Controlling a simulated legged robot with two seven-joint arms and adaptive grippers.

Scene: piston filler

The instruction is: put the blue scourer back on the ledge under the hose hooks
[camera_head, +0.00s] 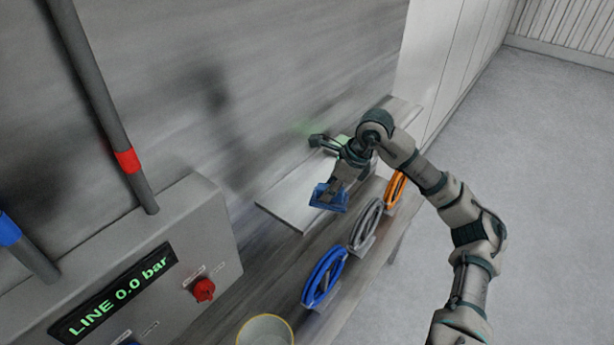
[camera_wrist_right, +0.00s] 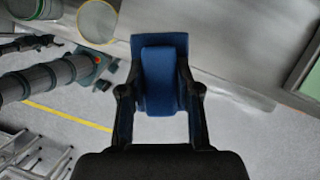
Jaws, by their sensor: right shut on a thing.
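The blue scourer (camera_head: 326,199) is in the jaws of my right gripper (camera_head: 334,187), at the near edge of the pale grey ledge (camera_head: 283,207). I cannot tell whether it touches the ledge. In the right wrist view the scourer (camera_wrist_right: 160,82) sits between both dark fingers (camera_wrist_right: 160,95), which are shut on it. My left gripper is not seen in the head view.
A green item (camera_head: 341,140) lies on the far part of the ledge, partly behind my arm. A grey control box (camera_head: 215,260) with a red knob (camera_head: 204,290) stands left. A yellow-rimmed bucket (camera_head: 265,331) is at the bottom. The ledge's left end is bare.

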